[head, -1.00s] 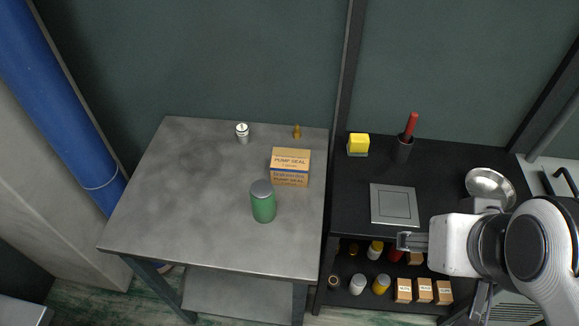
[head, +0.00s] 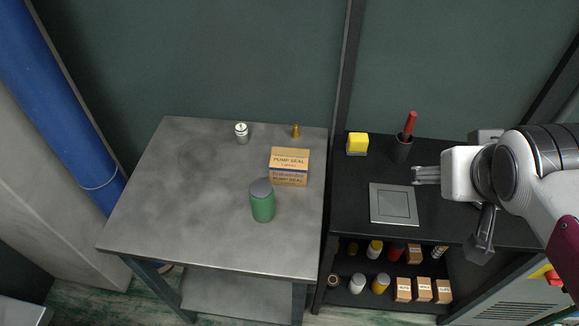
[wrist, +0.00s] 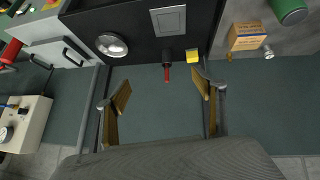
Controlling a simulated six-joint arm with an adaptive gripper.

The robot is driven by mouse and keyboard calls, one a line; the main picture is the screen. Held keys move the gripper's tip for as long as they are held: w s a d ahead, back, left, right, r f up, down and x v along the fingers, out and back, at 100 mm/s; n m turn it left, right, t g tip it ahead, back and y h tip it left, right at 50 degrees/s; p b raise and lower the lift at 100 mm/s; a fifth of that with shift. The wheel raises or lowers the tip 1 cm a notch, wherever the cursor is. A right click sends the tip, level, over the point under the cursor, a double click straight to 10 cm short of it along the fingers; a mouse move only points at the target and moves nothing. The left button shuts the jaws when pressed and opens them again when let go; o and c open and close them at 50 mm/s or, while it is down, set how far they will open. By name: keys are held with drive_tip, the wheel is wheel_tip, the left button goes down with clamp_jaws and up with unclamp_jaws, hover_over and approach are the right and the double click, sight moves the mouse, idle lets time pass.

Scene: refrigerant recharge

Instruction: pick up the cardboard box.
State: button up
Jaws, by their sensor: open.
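The cardboard box (head: 289,167), labelled "PUMP SEAL", sits on the grey metal table at its right side. It also shows in the wrist view (wrist: 246,37) at the upper right. My gripper (head: 418,176) is over the black bench to the right of the table, well apart from the box. In the wrist view its two fingers (wrist: 163,103) are spread wide with nothing between them.
A green canister (head: 263,204) stands just in front of the box. A brass fitting (head: 296,131) and a white-topped cylinder (head: 242,133) stand behind it. The black bench holds a yellow block (head: 357,143), a dark cup (head: 403,148) with a red-handled tool, and a square plate (head: 394,204). The table's left half is clear.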

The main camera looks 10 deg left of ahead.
sight(303, 160)
drive_tip(key=w+r+n+t, duration=0.2)
drive_tip(key=w, duration=0.8)
drive_tip(key=w+r+n+t, duration=0.2)
drive_tip(key=w, duration=0.9)
drive_tip(key=w+a+f+n+t+y, duration=0.1)
drive_tip(key=w+a+f+n+y, duration=0.15)
drive_tip(key=w, duration=0.35)
drive_tip(key=w+a+f+n+t+y, duration=0.1)
drive_tip(key=w+a+n+y, duration=0.1)
drive_tip(key=w+a+y, duration=0.3)
drive_tip(key=w+a+f+n+g+y, duration=0.3)
drive_tip(key=a+f+n+g+y, duration=0.15)
drive_tip(key=a+f, duration=0.6)
drive_tip(key=s+a+f+n+g+y, duration=0.1)
drive_tip(key=s+f+g+y, duration=0.1)
drive_tip(key=s+f+g, duration=0.1)
drive_tip(key=s+a+f+n+g+y, duration=0.1)
drive_tip(key=s+f+n+g+y, duration=0.1)
drive_tip(key=s+f, duration=0.3)
drive_tip(key=s+f+n+g+y, duration=0.1)
drive_tip(key=s+f+g, duration=0.3)
drive_tip(key=f, duration=0.2)
drive_tip(key=shift+a+f+y, duration=0.2)
drive_tip(key=shift+a+y, duration=0.2)
drive_tip(key=shift+s+a+f, duration=0.1)
drive_tip(key=shift+s+f, duration=0.1)
drive_tip(key=shift+s, duration=0.1)
drive_tip(key=shift+a, duration=0.1)
